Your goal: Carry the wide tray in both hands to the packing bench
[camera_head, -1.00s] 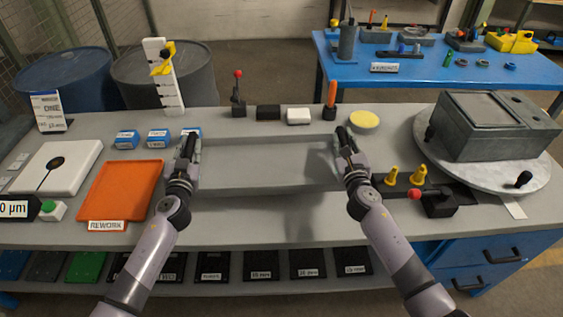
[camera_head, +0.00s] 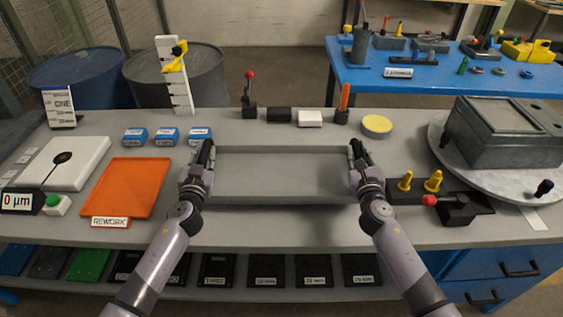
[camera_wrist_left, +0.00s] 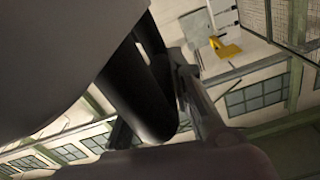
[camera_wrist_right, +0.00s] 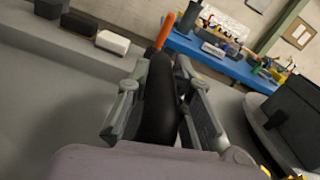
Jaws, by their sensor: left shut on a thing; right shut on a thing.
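The wide grey tray (camera_head: 285,187) is level in the head view, over the middle of the grey workbench, with a shadow below its front edge. Its inside looks empty. My left gripper (camera_head: 207,155) is shut at its left end. My right gripper (camera_head: 355,152) is shut at its right end. In the right wrist view a dark rounded piece, seemingly a handle, is between the fingers (camera_wrist_right: 160,95). The left wrist view shows dark parts close up, and the left grip is mostly hidden. No label I can read marks a packing bench.
An orange REWORK tray (camera_head: 130,188) lies left of the wide tray. Yellow pegs (camera_head: 433,181) and a red-knobbed lever (camera_head: 455,207) stand close right. Black (camera_head: 279,115) and white (camera_head: 310,117) blocks sit behind. A blue table (camera_head: 430,88) stands at the back right.

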